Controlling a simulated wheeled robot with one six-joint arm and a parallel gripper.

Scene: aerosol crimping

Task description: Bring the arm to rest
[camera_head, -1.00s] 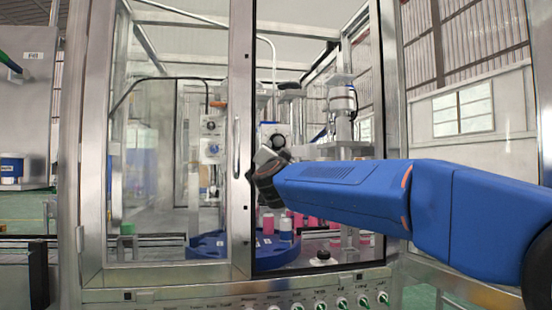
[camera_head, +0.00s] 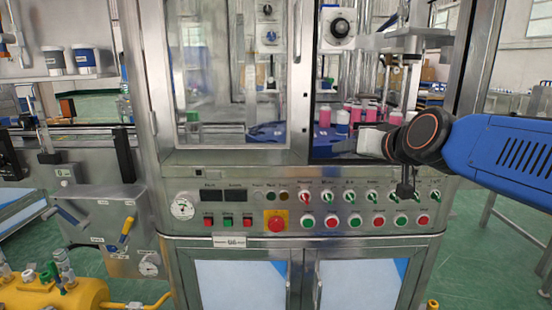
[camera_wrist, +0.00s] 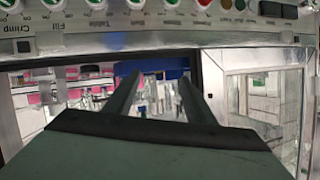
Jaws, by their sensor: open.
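My blue arm comes in from the right in the head view, its dark wrist joint in front of the machine's open door bay. My gripper (camera_head: 372,142) points left from that joint, above the right part of the control panel (camera_head: 330,200). In the wrist view my gripper (camera_wrist: 157,95) shows two dark, parallel fingers standing apart with nothing between them. The wrist view looks upside down at the panel and the open bay. My fingertips are partly hard to make out in the head view.
Pink and white cans (camera_head: 353,114) stand on a blue turntable (camera_head: 268,137) inside the bay. The door frame (camera_head: 302,80) stands left of my gripper. The panel carries several knobs and a red emergency button (camera_head: 276,222). A yellow tank (camera_head: 60,298) is at lower left.

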